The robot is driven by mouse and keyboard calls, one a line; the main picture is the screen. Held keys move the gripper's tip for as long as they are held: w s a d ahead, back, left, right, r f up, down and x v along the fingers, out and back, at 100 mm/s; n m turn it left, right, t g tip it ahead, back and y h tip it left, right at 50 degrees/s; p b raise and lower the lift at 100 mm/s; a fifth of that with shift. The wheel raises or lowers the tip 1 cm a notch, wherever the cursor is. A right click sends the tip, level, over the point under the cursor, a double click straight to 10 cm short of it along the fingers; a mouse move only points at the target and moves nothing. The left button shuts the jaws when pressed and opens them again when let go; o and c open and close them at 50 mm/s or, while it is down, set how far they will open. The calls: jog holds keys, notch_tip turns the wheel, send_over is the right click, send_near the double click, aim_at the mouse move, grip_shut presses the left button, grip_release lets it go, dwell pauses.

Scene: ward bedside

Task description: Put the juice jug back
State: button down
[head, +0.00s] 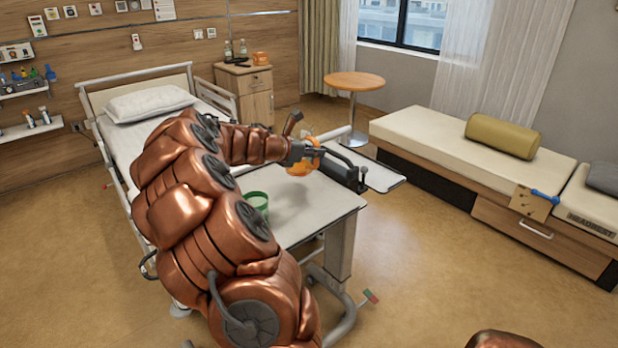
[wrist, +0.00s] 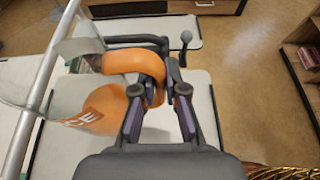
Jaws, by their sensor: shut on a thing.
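The juice jug (wrist: 90,112) is clear with an orange handle (wrist: 130,62) and an orange label showing the letters "CE". My gripper (wrist: 163,90) is shut on the handle, which passes between its fingers. In the head view, the orange of the jug (head: 303,167) shows at my gripper (head: 300,151), over the far part of the white overbed table (head: 325,208). Most of the jug's body is hidden there, and I cannot tell whether its base touches the table. A green cup (head: 257,201) stands on the table near its left side, partly beside my arm.
A lower pale leaf (head: 382,178) sits beyond the table's right edge. A bed (head: 150,103) is at left, and a bedside cabinet (head: 246,92) and round wooden table (head: 355,82) are behind. A couch (head: 440,140) is at right. The table's front right is clear.

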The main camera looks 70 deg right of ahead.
aim_at(313, 171)
jog(key=shift+f, duration=3.3)
jog(key=c, duration=1.2)
grip_release()
jog(key=shift+f, duration=0.1)
jog(key=shift+w, duration=0.1)
jog(key=shift+b+v, duration=0.3)
jog(key=shift+v, duration=5.75)
